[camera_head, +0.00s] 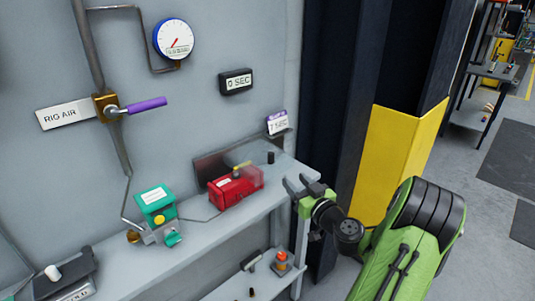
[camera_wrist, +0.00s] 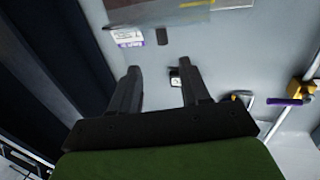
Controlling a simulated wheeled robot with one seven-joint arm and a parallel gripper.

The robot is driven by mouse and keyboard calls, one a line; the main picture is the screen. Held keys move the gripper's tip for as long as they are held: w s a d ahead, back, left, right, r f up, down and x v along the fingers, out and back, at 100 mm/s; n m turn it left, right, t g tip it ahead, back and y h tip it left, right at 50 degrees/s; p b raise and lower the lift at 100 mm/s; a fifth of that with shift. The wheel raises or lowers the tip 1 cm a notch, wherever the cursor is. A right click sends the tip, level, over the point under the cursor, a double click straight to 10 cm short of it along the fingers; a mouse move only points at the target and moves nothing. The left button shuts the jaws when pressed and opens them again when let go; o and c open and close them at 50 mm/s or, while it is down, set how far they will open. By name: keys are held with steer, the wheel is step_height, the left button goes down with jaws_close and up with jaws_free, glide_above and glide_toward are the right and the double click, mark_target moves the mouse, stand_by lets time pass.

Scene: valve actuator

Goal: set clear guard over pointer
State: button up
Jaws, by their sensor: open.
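A red actuator box (camera_head: 226,189) sits on the shelf, with a yellow pointer (camera_head: 241,164) on top. A see-through, pale patch (camera_head: 252,174) shows over the box's right part; it looks like the clear guard, but its edges are faint and I cannot tell exactly how it sits. A small black knob (camera_head: 270,157) stands just right of it and also shows in the wrist view (camera_wrist: 162,36). My gripper (camera_head: 298,184) is open and empty, right of the knob near the shelf's right end. Its two fingers also show apart in the wrist view (camera_wrist: 160,70).
A teal-green unit (camera_head: 156,200) stands on the shelf (camera_head: 207,238) to the left. The wall holds a gauge (camera_head: 173,39), a "0 SEC" display (camera_head: 236,82), a "7 SEC" card (camera_head: 278,123) and a purple-handled valve (camera_head: 146,105). A yellow-and-dark column (camera_head: 390,160) stands at right.

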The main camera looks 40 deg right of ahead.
mark_target(273, 159)
steer(key=p+x, duration=0.1)
steer(key=x, duration=0.4)
steer(key=p+x, duration=0.2)
steer(key=x, duration=0.3)
steer(key=p+x, duration=0.1)
steer(key=x, duration=0.3)
steer(key=shift+w+a+r, duration=0.15)
steer(key=shift+w, duration=0.3)
jaws_close()
